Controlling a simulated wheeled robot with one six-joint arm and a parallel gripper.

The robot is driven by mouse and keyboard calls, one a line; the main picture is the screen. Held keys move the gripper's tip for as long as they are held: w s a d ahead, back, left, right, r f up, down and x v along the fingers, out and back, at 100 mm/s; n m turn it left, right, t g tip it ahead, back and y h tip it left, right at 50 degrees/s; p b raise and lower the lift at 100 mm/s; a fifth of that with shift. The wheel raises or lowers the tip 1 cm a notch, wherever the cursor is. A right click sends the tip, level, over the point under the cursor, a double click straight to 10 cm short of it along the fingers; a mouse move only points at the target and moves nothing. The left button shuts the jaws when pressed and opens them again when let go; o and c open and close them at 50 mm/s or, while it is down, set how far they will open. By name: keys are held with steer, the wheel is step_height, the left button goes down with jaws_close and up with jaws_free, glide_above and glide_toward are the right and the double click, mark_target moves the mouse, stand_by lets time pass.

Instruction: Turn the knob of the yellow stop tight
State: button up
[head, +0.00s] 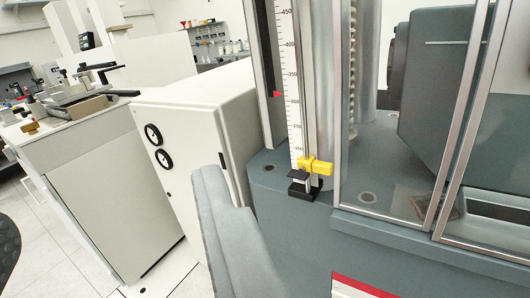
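The yellow stop (316,166) sits low on the vertical rail beside the white scale (292,80), on the front of the grey testing machine. Its yellow block sticks out to the right of the rail. A black block (301,190) is at the rail's foot, just below the stop. I cannot make out the knob as a separate part, or tell how tight it is. I see no gripper fingers in this view, and nothing is touching the stop.
A grey angled part (235,235) stands in the foreground, left of and below the stop; I cannot tell what it belongs to. Framed clear panels (400,180) stand right of the stop. A white cabinet (195,130) and a cluttered bench (75,135) are left.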

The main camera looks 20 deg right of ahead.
steer(key=w+f+m+h, duration=0.2)
steer(key=w+h, duration=0.1)
steer(key=w, duration=0.4)
steer(key=m+g+h, duration=0.7)
steer(key=g+h, duration=0.1)
steer(key=h, duration=0.4)
glide_toward(296, 178)
steer(key=x, duration=0.9)
steer(key=shift+w+d, duration=0.1)
steer(key=shift+w, duration=0.05)
steer(key=c, duration=1)
